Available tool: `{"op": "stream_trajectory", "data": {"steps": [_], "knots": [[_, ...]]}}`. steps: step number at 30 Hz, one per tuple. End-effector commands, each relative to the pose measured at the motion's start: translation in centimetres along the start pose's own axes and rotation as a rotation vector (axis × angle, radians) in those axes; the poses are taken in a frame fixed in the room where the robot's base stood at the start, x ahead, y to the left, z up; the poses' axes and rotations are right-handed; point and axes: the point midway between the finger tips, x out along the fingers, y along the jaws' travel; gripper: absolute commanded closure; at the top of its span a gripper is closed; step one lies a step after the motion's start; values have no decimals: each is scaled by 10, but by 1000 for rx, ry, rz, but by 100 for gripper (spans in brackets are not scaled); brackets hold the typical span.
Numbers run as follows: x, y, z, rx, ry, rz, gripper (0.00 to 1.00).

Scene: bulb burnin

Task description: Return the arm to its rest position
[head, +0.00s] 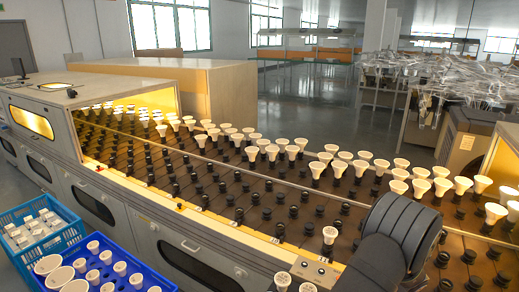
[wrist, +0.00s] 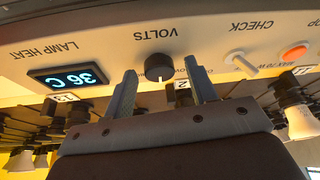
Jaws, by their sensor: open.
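In the wrist view, my gripper (wrist: 160,66) is open, its two grey fingers spread and nothing held between them. A black knob (wrist: 157,68) under upside-down "VOLTS" lettering shows between the fingertips. I cannot tell how far the tips are from the panel. In the head view, a dark rounded link of my arm (head: 398,232) covers the right front of the machine. My fingers do not show there.
The panel has a "36 C" display (wrist: 68,77), a toggle switch (wrist: 243,64) and an orange button (wrist: 294,52). White bulbs (head: 329,235) stand in socket rows close by my arm. Blue crates (head: 142,268) stand at the front left.

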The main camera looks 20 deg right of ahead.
Motion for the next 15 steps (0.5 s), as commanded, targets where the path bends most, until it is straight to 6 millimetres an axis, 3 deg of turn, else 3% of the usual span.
{"op": "stream_trajectory", "data": {"steps": [15], "knots": [[0, -2, 0, 225, 1, 94, 48]]}}
